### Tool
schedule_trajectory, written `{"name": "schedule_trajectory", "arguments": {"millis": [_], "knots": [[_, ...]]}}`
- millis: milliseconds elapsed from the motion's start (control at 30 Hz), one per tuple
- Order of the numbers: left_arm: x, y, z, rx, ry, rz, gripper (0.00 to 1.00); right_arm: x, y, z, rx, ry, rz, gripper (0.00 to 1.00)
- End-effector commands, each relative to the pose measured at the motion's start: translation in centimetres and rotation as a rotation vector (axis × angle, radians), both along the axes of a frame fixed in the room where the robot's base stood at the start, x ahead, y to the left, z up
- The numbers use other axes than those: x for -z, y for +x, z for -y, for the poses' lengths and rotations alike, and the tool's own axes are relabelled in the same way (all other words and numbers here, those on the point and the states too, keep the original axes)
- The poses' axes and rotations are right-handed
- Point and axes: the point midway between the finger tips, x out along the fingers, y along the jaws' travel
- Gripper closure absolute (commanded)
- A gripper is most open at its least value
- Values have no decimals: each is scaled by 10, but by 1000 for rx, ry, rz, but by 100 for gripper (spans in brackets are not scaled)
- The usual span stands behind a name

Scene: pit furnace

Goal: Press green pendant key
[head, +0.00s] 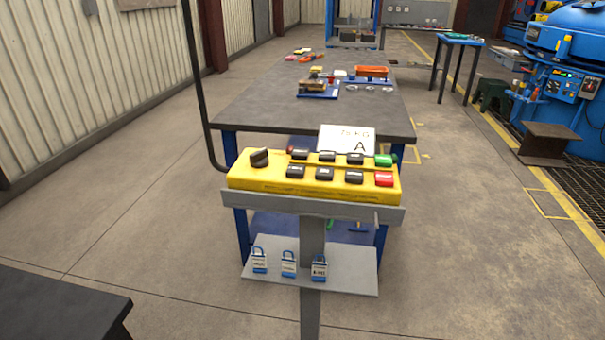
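The yellow pendant box (280,186) rests on a grey bracket in the middle of the head view. The green key (383,160) is at the right end of its back row of keys. A red key (384,179) lies just in front of it. Several black keys (325,174) and a black rotary knob (259,158) sit to the left. A white card (346,138) marked with an A stands behind the keys. Neither of my grippers shows in this view.
A grey-topped workbench (270,107) with parts and tools stands behind the pendant. A black cable (197,80) rises on its left. Several padlocks (288,265) are on the lower grey shelf (352,269). A dark table corner (60,305) is at the lower left.

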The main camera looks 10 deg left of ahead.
Motion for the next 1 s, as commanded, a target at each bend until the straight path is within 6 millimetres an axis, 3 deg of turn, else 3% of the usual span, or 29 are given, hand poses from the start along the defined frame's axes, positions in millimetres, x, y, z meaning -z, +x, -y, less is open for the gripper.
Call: {"name": "schedule_trajectory", "arguments": {"millis": [33,167,1000], "knots": [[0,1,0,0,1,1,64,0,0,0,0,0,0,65],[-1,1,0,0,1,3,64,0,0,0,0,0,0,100],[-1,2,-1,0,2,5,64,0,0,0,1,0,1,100]]}}
